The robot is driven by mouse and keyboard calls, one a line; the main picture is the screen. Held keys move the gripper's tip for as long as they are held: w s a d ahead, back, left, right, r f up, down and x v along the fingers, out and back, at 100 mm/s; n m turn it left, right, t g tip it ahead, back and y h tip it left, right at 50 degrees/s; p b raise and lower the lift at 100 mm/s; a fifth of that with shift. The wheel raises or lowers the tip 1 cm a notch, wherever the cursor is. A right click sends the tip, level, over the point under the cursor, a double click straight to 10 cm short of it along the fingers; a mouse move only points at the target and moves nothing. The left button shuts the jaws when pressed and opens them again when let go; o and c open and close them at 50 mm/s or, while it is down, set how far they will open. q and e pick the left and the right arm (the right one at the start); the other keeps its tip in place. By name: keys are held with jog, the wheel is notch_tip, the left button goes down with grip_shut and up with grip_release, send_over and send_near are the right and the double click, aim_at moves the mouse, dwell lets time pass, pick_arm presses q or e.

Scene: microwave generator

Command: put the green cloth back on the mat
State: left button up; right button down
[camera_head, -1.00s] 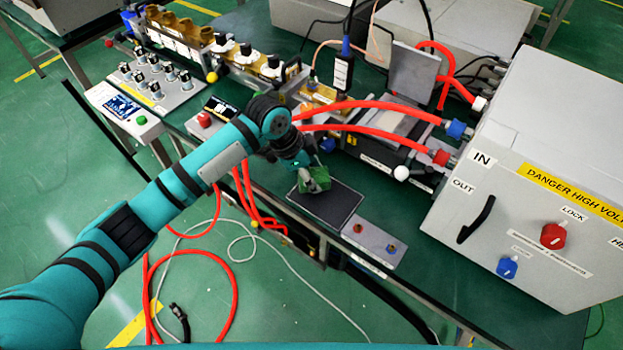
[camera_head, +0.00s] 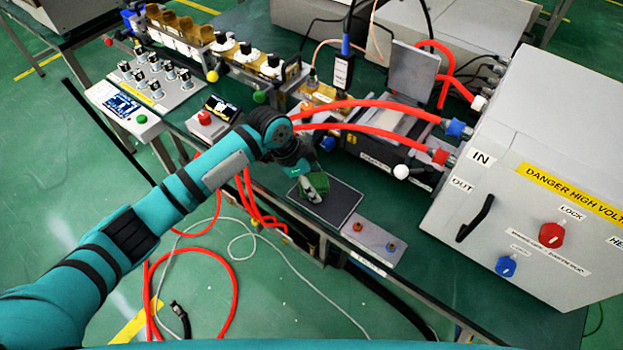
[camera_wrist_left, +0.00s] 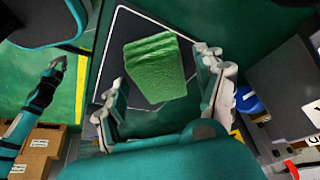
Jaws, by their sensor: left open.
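The green cloth (camera_head: 320,184), a folded block, lies on the dark mat (camera_head: 341,205) near its far left part. In the left wrist view the cloth (camera_wrist_left: 155,68) rests on the mat (camera_wrist_left: 128,28), with dark mat around it. My left gripper (camera_head: 311,190) is over the cloth in the head view and partly covers it. In the left wrist view the left gripper (camera_wrist_left: 158,65) is open, with one finger on each side of the cloth and visible gaps. My right gripper (camera_wrist_left: 56,64) shows small at the left of the wrist view; its jaw state is unclear.
A grey box with red and blue knobs (camera_head: 374,241) stands just right of the mat. Red hoses (camera_head: 375,108) run behind it to the large grey high-voltage cabinet (camera_head: 545,190). A red button box (camera_head: 207,120) is to the left. The bench edge is close in front.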

pick_arm(q)
jog(key=v, duration=1.2)
jog(key=shift+r, duration=0.15)
jog(key=shift+d, duration=0.1)
